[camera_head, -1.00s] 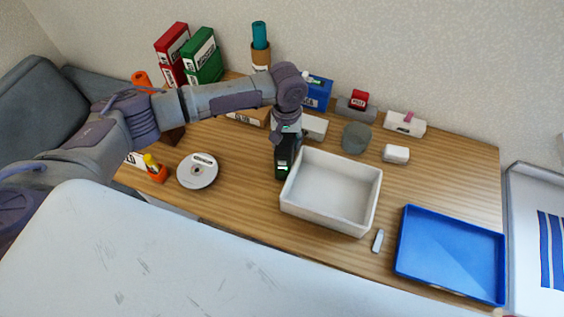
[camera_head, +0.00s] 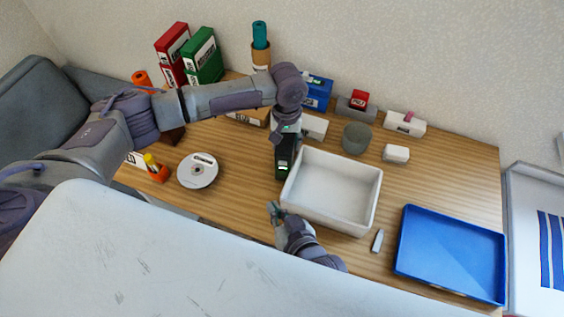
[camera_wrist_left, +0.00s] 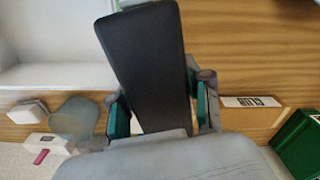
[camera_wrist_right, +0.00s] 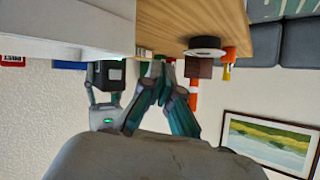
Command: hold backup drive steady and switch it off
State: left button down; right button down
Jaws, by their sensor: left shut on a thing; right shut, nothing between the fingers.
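The backup drive, a dark upright box (camera_head: 283,168), stands at the left side of the white bin, with a small green mark low on its front. My left gripper (camera_head: 287,137) is shut on it from above; in the left wrist view the drive (camera_wrist_left: 148,60) sits between both fingers. My right gripper (camera_head: 274,208) is shut and empty, in front of the drive and apart from it. In the right wrist view its closed fingertips (camera_wrist_right: 157,70) are right of the drive (camera_wrist_right: 103,76), which shows a green light. I cannot make out a switch clearly.
The white bin (camera_head: 318,222) is close to the right of the drive and right gripper. A disc (camera_head: 197,171) lies to the left, and a small yellow-topped orange item (camera_head: 156,170) beyond it. A blue tray (camera_head: 450,265) is at the right. The wood between disc and drive is clear.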

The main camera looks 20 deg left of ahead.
pick_arm(q)
jog(key=shift+s+f, duration=0.2)
jog(key=shift+f, duration=0.15)
pick_arm(e)
jog(key=shift+f, duration=0.1)
send_near(277, 165)
jog(key=shift+w+a+f, duration=0.3)
jog(key=shift+a+f, duration=0.15)
jog(key=shift+a, duration=0.15)
jog(key=shift+w+a+f, duration=0.3)
jog(key=shift+a+f, duration=0.15)
jog(key=shift+a, duration=0.2)
jog(key=shift+w+a+f, duration=0.3)
jog(key=shift+a+f, duration=0.2)
jog(key=shift+a, duration=0.1)
jog(key=shift+w, duration=0.1)
jog(key=shift+w+a, duration=0.1)
jog(key=shift+w, duration=0.3)
jog(key=shift+w, duration=0.45)
dwell(0.6)
jog(key=shift+s, duration=0.85)
jog(key=shift+s, duration=0.15)
